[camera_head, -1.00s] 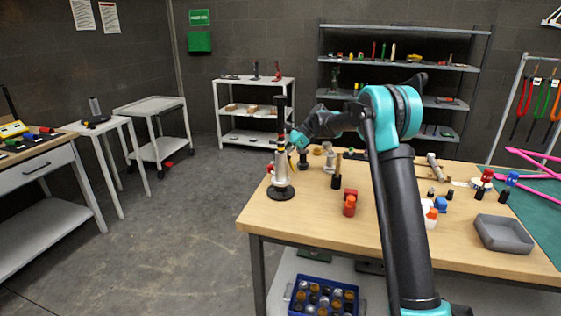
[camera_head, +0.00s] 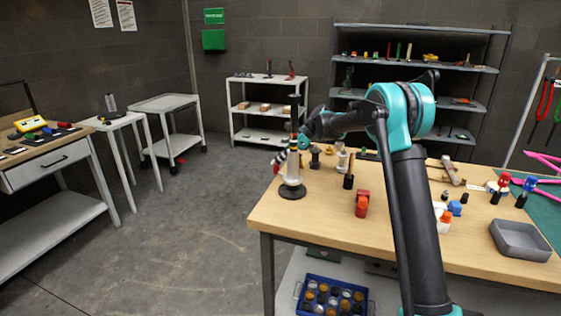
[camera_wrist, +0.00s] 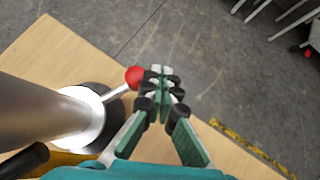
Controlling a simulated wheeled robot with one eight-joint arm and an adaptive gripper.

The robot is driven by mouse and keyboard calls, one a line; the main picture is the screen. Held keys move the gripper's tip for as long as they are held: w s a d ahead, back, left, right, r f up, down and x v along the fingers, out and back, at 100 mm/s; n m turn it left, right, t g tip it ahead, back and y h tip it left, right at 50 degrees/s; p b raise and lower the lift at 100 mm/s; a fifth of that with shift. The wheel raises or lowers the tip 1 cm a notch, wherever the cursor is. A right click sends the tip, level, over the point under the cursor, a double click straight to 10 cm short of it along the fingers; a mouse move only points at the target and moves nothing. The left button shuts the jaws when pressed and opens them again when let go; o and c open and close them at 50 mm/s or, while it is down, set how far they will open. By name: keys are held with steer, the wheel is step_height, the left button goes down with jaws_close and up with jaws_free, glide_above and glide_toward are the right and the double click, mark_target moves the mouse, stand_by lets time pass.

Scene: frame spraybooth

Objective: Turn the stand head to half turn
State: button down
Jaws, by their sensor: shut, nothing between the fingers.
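The stand (camera_head: 292,178) is upright at the left end of the wooden workbench, with a round black base, a silver column and a dark post above. In the wrist view its silver column (camera_wrist: 40,115) fills the left side. A silver lever with a red ball knob (camera_wrist: 134,76) sticks out from it. My gripper (camera_wrist: 163,82) is shut and empty, its fingertips just right of the red knob; I cannot tell if they touch. In the head view my wrist is beside the stand's upper part, and the fingers are hard to make out.
A blue crate (camera_head: 333,297) of caps is below. Open floor (camera_head: 205,235) lies left of the bench.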

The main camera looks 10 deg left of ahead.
steer(key=shift+s+a+n+g+h, duration=0.3)
steer(key=shift+s+a+n+g, duration=0.15)
steer(key=shift+n, duration=0.25)
steer(key=shift+s+a, duration=0.3)
steer(key=shift+s, duration=0.3)
stand_by(3.5)
